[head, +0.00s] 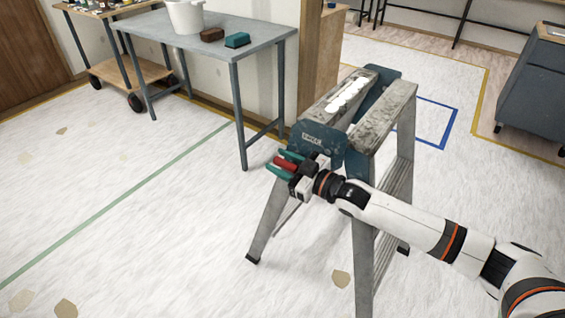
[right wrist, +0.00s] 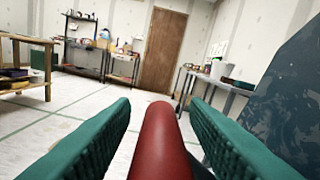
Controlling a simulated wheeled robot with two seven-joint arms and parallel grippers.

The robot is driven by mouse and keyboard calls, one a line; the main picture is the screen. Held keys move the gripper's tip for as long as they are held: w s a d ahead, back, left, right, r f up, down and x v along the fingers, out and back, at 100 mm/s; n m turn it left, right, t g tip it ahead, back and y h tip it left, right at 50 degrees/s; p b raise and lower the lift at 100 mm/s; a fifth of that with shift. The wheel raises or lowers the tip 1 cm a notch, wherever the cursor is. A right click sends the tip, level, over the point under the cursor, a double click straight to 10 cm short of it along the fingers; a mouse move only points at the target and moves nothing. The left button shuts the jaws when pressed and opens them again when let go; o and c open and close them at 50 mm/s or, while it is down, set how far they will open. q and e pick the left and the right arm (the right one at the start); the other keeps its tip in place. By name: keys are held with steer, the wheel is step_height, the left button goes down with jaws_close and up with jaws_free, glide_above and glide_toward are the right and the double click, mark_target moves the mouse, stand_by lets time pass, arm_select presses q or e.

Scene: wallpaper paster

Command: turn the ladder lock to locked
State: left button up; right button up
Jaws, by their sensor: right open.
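The stepladder (head: 388,115) stands with worn grey steps and dark blue side plates. The red lock lever (head: 286,163) sticks out to the left below the blue plate marked with lettering. In the right wrist view the lever (right wrist: 163,145) points away from me, between the two green fingers. My right gripper (head: 278,162) is open around the lever, with a gap showing on both sides of it near the fingertips. The base of the lever is hidden behind the gripper. My left gripper is not in view.
A grey table (head: 255,30) with a white bucket (head: 185,15), a brown block (head: 212,34) and a green block (head: 237,40) stands behind, left of the ladder. A wheeled cart (head: 130,70) is farther left. The floor at left is clear.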

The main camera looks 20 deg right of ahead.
steer(key=shift+c, duration=0.3)
steer(key=c, duration=0.8)
steer(key=shift+f, duration=0.1)
jaws_close()
